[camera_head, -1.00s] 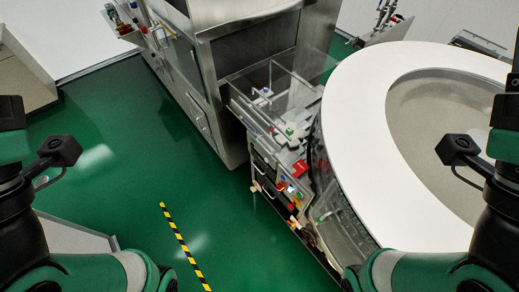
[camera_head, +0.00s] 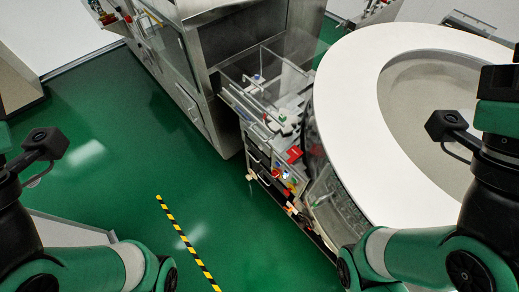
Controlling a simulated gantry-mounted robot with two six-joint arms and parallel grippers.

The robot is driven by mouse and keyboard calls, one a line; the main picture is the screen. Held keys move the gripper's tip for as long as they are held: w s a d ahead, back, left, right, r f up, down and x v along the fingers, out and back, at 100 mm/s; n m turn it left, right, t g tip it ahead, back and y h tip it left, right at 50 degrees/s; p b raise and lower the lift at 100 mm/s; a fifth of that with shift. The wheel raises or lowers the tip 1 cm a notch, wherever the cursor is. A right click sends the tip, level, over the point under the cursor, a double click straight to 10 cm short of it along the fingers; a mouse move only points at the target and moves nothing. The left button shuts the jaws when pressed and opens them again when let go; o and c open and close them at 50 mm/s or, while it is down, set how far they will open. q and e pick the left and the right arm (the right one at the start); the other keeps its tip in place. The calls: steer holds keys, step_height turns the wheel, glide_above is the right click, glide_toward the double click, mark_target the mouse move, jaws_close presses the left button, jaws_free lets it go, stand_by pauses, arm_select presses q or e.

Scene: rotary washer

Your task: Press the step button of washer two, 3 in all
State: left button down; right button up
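A stainless-steel machine (camera_head: 205,75) stands at the upper middle, with a clear-sided section (camera_head: 265,90) on its right. Below that section is a narrow panel with small coloured parts (camera_head: 287,178), red, yellow and blue-white. They are too small to tell which is a step button, and I cannot read any washer number. My left and right arms come in at the lower left and lower right. Neither gripper's fingertips show in this view. Both arms are well apart from the coloured parts.
A large round machine with a white ring top (camera_head: 345,100) fills the right side, close beside the panel. Open green floor (camera_head: 110,140) lies to the left, with a yellow-black striped line (camera_head: 187,243). A grey cabinet (camera_head: 18,80) stands at the left edge.

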jaws_close()
stand_by(1.3)
